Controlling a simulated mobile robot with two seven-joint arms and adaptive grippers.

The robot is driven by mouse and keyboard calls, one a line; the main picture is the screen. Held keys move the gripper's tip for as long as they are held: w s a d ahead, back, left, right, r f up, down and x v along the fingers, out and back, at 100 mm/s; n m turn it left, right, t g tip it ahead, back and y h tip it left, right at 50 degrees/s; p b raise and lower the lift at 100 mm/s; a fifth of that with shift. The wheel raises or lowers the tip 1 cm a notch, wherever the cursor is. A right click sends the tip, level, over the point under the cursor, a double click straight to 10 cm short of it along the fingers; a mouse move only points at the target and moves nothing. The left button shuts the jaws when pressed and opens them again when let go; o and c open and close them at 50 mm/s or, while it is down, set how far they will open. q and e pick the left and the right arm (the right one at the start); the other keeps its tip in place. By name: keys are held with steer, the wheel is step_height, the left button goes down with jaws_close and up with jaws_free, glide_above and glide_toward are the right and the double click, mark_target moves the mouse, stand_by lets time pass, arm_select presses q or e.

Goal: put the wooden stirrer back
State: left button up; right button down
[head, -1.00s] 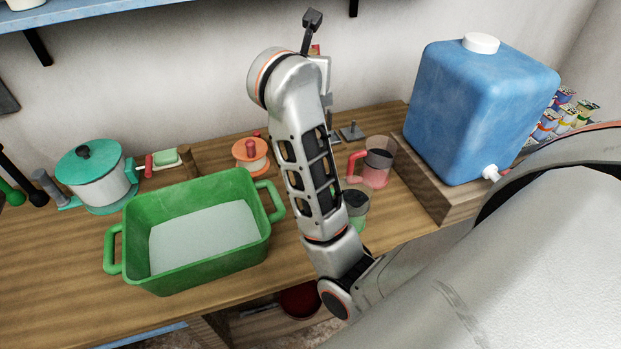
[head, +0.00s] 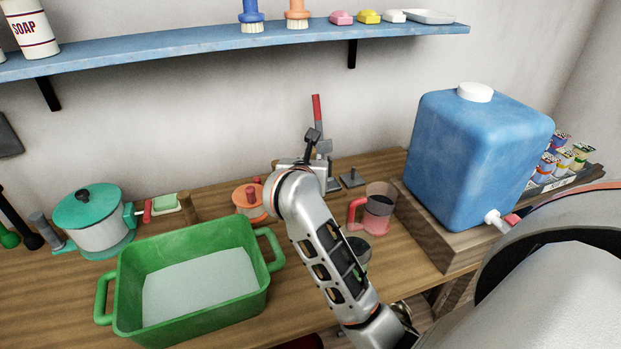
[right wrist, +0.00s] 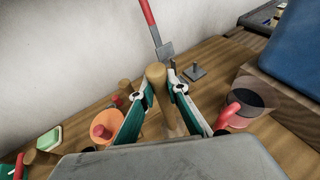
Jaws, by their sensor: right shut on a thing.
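My right gripper (right wrist: 162,90) is shut on the wooden stirrer (right wrist: 157,77), a plain wooden rod between its teal finger pads in the right wrist view. The rod's rounded end points up and away; its lower part runs down between the fingers. In the head view my right arm reaches over the back of the bench, and its wrist hides the fingers and the stirrer. A grey-bladed tool with a red handle (head: 317,107) stands just beyond the gripper, by a small grey stand (head: 352,178). My left gripper is out of view.
A green basin (head: 262,285) stands at front left, a teal-lidded pot (head: 88,208) behind it. A red mug (head: 378,207) and a large blue water container (head: 475,160) stand right. A blue shelf (head: 200,50) hangs above.

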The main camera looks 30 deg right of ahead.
step_height(320, 180, down, 5)
steer(key=shift+r, duration=0.15)
stand_by(0.3)
steer(key=shift+f+b, duration=0.2)
steer(key=shift+b, duration=0.2)
steer(key=c, duration=2)
jaws_free()
